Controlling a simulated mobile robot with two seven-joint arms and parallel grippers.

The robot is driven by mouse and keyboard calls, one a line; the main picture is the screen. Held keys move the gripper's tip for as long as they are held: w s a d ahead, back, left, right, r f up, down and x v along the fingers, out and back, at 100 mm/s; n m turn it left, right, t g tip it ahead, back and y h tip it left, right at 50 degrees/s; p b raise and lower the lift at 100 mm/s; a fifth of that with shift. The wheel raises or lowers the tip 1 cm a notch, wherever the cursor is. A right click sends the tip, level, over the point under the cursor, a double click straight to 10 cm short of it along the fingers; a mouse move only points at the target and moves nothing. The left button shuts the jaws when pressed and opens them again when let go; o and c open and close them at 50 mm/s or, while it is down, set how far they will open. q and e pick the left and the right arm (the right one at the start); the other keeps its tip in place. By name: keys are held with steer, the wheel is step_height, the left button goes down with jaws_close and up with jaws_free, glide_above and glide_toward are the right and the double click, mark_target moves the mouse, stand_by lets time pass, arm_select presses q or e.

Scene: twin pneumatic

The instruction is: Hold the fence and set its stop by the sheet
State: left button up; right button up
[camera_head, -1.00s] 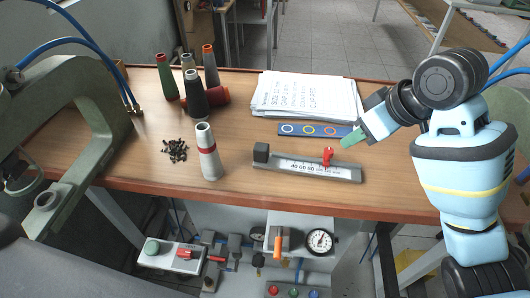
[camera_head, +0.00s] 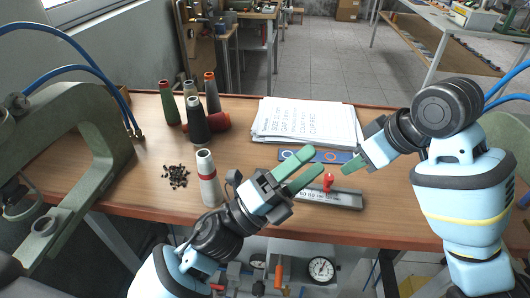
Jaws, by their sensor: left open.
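The fence is a grey bar with a printed scale (camera_head: 345,200) lying near the table's front edge. Its red stop (camera_head: 328,181) stands upright on it. The fence's left end is hidden behind my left gripper (camera_head: 314,161), which is open with its green fingers above and left of the stop in the picture. My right gripper (camera_head: 348,168) is beyond the fence, right of the stop; only one green fingertip shows clearly, so its opening is unclear. The sheet (camera_head: 305,122) tops a white paper stack at the back; it has printed lines, with small text hard to read.
A blue strip with coloured rings (camera_head: 335,155) lies between sheet and fence. A pale cone with a red band (camera_head: 208,178), small black pieces (camera_head: 175,176) and several thread cones (camera_head: 196,120) are on the left. A green machine frame (camera_head: 95,140) stands far left.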

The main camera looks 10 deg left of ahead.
arm_select(q)
steer(key=w+a+r+m+g, duration=0.2)
steer(key=r+m+g, duration=0.4)
steer(key=m+g, duration=0.4)
steer(key=w+a+r+m+g, duration=0.2)
steer(key=r+m+g, duration=0.5)
steer(key=m, duration=0.5)
steer(key=w+d+f+g+y, duration=0.1)
steer(key=d+f+y, duration=0.1)
steer(key=f+y, duration=0.45)
steer(key=d+f+y, duration=0.2)
steer(key=f+y, duration=0.2)
steer(key=f, duration=0.5)
steer(key=w+a+f+t+y, duration=0.1)
steer(key=a+y, duration=0.1)
steer(key=a, duration=0.1)
steer(key=w+a+f+t+y, duration=0.1)
steer(key=w+a+f+y, duration=0.1)
steer(key=a+y, duration=0.1)
steer(key=w+a+f+y, duration=0.1)
steer(key=a+y, duration=0.2)
steer(key=a, duration=0.1)
steer(key=shift+w+f+m+t, duration=0.3)
steer(key=shift+f+m+t, duration=0.1)
steer(key=shift+f, duration=3.9)
